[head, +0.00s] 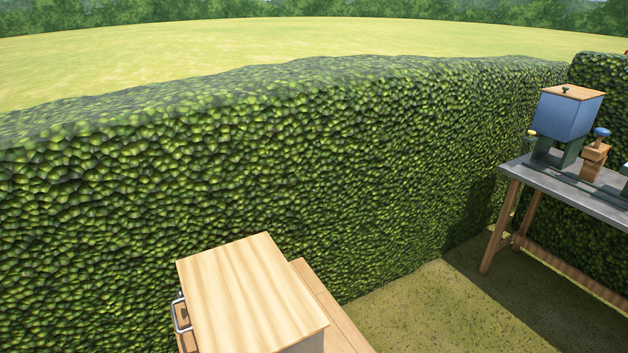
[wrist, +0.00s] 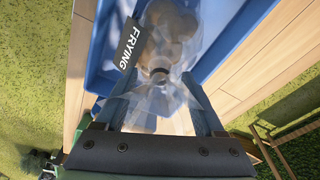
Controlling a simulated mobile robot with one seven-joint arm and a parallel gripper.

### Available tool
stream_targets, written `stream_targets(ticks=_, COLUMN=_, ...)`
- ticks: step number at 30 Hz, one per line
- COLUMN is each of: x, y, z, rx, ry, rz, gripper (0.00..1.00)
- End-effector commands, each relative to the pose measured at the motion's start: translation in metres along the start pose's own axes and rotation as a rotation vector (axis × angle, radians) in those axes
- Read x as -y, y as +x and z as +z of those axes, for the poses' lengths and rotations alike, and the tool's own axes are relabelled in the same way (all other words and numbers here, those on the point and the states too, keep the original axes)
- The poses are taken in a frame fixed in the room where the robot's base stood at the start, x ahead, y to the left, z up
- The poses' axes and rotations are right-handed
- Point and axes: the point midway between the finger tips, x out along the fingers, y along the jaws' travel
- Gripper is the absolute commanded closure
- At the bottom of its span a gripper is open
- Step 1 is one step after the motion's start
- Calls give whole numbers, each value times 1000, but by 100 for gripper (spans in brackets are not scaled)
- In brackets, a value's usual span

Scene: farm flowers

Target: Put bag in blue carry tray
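In the wrist view a clear plastic bag (wrist: 172,20) holds brown, potato-like lumps and has a narrow, gathered neck. A dark tag reading "FRYING" (wrist: 127,42) is beside it. The blue carry tray (wrist: 233,42) is around and beneath the bag, and the bag looks to be within its walls; its exact height above the floor is unclear. My gripper (wrist: 159,75) has its two fingers apart on either side of the bag's neck, with visible gaps to it. The clear, flared top of the bag spreads between the fingers toward the palm. The head view shows neither bag, tray nor gripper.
The tray rests on a pale plank surface (wrist: 283,45) with grass beyond. In the head view a wooden cabinet (head: 250,293) stands low in front of a tall hedge (head: 240,170). A grey-topped bench (head: 570,185) with a blue hopper (head: 566,116) is at the right. Ground between them is clear.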

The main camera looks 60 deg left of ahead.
Motion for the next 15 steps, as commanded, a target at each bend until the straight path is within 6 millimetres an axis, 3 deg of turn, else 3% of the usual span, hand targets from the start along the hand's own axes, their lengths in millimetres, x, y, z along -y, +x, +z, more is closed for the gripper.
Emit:
stream_targets(ticks=8, x=1, y=-9, z=0, rx=1, ry=0, rz=-2, gripper=29)
stream_targets(ticks=15, x=1, y=-53, z=0, rx=2, ry=1, rz=-4, gripper=29)
